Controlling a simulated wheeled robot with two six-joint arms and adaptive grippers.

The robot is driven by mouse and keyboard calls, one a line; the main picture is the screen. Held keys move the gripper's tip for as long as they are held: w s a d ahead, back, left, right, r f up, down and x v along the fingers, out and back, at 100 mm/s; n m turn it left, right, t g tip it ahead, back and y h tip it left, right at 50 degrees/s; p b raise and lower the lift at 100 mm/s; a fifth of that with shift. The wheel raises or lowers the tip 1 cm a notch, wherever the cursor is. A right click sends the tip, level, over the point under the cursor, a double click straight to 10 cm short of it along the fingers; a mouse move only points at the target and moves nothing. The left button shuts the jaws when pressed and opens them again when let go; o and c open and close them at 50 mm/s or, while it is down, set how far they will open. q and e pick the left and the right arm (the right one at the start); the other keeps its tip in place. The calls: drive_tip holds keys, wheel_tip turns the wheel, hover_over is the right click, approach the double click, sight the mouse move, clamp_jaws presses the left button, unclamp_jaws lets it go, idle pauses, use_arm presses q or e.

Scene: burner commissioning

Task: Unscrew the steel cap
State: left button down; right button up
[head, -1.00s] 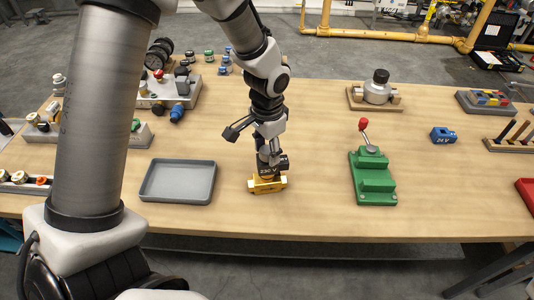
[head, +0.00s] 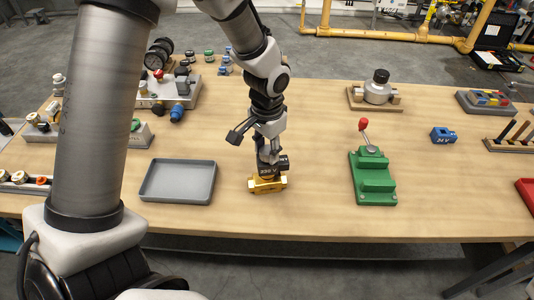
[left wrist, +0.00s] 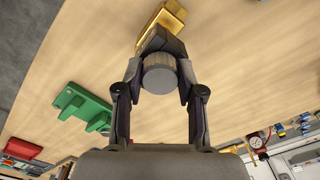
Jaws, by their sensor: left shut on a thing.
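The steel cap (left wrist: 159,77) is a grey ribbed cylinder, seen from above between my fingers in the left wrist view. My left gripper (head: 268,152) points down in the head view and is shut on the cap. Its fingers also show in the left wrist view (left wrist: 160,70), one on each side of the cap. Below the cap sits a black coil (head: 267,173) with white lettering, on a brass valve body (head: 264,187) that stands on the table. In the head view the fingers hide the cap. My right gripper is not in view.
A grey tray (head: 178,197) lies left of the valve. A green fixture (head: 372,183) with a red-knobbed lever stands to the right. Farther right is a blue coil (head: 443,135). A metal part on a wooden stand (head: 376,105) is behind. Bare table (head: 315,185) lies between valve and fixture.

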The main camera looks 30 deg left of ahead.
sight(268, 150)
use_arm(q)
drive_tip(key=n, duration=0.6)
drive_tip(key=shift+n, duration=0.3)
drive_tip(key=shift+r+p, duration=1.05)
drive_tip(key=shift+r, duration=0.05)
wheel_tip(268, 150, up, 4)
drive_tip(key=p, duration=0.4)
drive_tip(key=shift+r, duration=0.1)
drive_tip(key=shift+w, duration=0.1)
